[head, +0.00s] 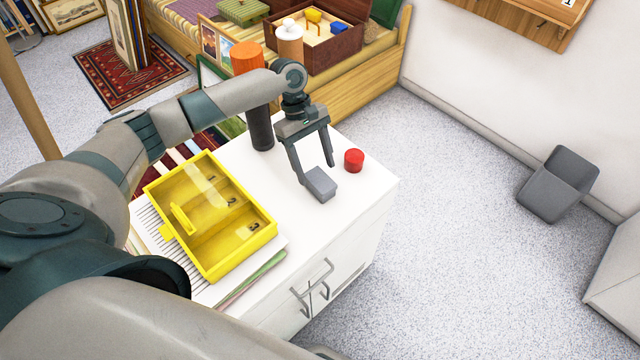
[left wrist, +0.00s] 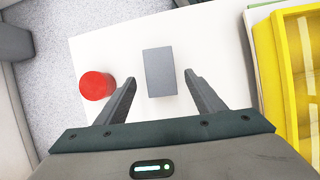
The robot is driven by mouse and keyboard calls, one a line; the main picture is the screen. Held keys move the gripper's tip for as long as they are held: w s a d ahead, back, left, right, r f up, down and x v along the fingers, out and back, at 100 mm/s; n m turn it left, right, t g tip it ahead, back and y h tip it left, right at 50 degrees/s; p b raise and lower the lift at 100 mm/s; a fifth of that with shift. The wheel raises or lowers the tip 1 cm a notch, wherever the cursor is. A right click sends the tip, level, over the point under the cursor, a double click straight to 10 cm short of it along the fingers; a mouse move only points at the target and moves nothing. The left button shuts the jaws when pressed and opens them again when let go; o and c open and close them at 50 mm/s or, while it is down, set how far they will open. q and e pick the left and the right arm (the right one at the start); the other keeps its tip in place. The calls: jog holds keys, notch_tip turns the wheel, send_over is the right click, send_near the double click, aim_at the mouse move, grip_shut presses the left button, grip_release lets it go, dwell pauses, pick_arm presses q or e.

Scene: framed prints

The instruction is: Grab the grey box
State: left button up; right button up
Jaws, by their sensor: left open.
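The small grey box (head: 319,184) sits on the white cabinet top near its right side. In the left wrist view the grey box (left wrist: 159,71) lies ahead of and between the two fingers. My left gripper (head: 315,178) is open, with its fingers pointing down at the box. In the left wrist view its fingertips (left wrist: 160,80) stand apart on either side of the box's near end, with gaps visible on both sides. My right gripper is not in view.
A red cylinder (head: 354,160) stands close right of the box. A yellow case (head: 212,215) lies on papers at the left. A dark cylinder (head: 260,128) stands behind. A grey bin (head: 558,184) is on the floor at right.

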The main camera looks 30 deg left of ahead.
aim_at(319, 179)
pick_arm(q)
jog(key=shift+p+x, duration=0.35)
jog(key=shift+x, duration=2.15)
jog(key=shift+s+d+r, duration=0.1)
jog(key=shift+d, duration=0.05)
jog(key=c, duration=1.2)
